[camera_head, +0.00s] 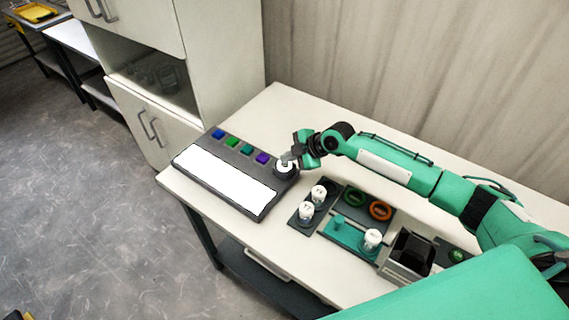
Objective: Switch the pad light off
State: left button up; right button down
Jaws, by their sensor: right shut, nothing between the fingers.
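The light pad (225,180) is a dark panel on the left part of the white table, with a wide bright white face that looks lit. A round white-topped knob or button (286,169) is at the panel's right back corner. My right gripper (289,157) is shut and empty, its fingertips right at this knob and partly covering it; I cannot tell if they touch. My left gripper is not in view.
Right of the pad are a dark tray (301,217) with white-capped jars, a dark block with green and orange rings (380,210), a teal tray (345,240) and an open dark box (408,250). A cabinet (215,50) stands behind left. The table's back left is clear.

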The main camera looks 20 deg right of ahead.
aim_at(288, 165)
jog(key=shift+f+b, duration=0.35)
jog(key=shift+f, duration=0.1)
jog(key=shift+r, duration=0.45)
jog(key=shift+r+p, duration=2.2)
jog(key=shift+r, duration=0.85)
